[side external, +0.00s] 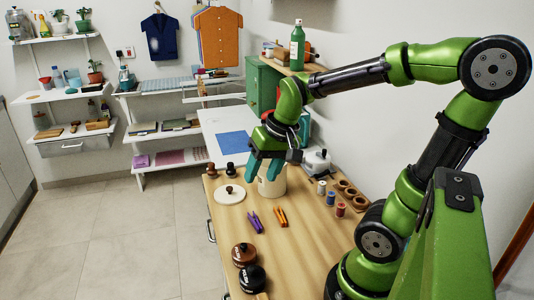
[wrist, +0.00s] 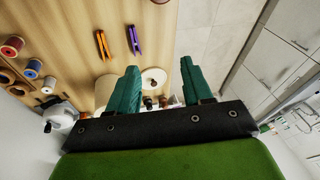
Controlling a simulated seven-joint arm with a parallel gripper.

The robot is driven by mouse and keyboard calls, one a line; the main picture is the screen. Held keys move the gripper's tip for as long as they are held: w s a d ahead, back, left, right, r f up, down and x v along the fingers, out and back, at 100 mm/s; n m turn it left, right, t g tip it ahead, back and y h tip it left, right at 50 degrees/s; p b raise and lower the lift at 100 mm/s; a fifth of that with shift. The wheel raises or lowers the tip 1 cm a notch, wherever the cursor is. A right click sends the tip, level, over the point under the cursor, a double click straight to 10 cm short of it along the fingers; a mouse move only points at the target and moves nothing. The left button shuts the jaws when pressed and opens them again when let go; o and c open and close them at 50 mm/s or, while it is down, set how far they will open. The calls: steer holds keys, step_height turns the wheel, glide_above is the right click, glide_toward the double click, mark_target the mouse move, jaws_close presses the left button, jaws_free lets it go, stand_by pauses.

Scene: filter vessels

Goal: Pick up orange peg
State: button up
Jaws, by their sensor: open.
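The orange peg (side external: 281,217) lies on the wooden worktop, and it also shows in the wrist view (wrist: 103,46). A purple peg (side external: 253,220) lies a little left of it in the side view, apart from it; in the wrist view the purple peg (wrist: 134,39) is on its right. My gripper (side external: 264,174) has teal fingers that are apart and empty. It is raised above the worktop, beyond the orange peg in the side view. In the wrist view both fingers of my gripper (wrist: 158,67) show below the pegs, with nothing between them.
A white lid with a dark knob (side external: 229,197) lies to the left. Thread spools (side external: 331,198) and a wooden holder (side external: 348,190) are at the right. Dark round vessels (side external: 251,279) stand at the front.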

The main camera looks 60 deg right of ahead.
steer(key=d+f+m+g, duration=0.2)
steer(key=d+f+g, duration=0.2)
steer(key=d, duration=0.7)
glide_above(281, 215)
steer(key=shift+h, duration=0.3)
steer(key=f, duration=1)
steer(key=shift+a, duration=0.2)
steer(key=shift+d+f, duration=0.1)
steer(key=shift+f, duration=2.9)
steer(key=shift+c, duration=0.3)
jaws_close()
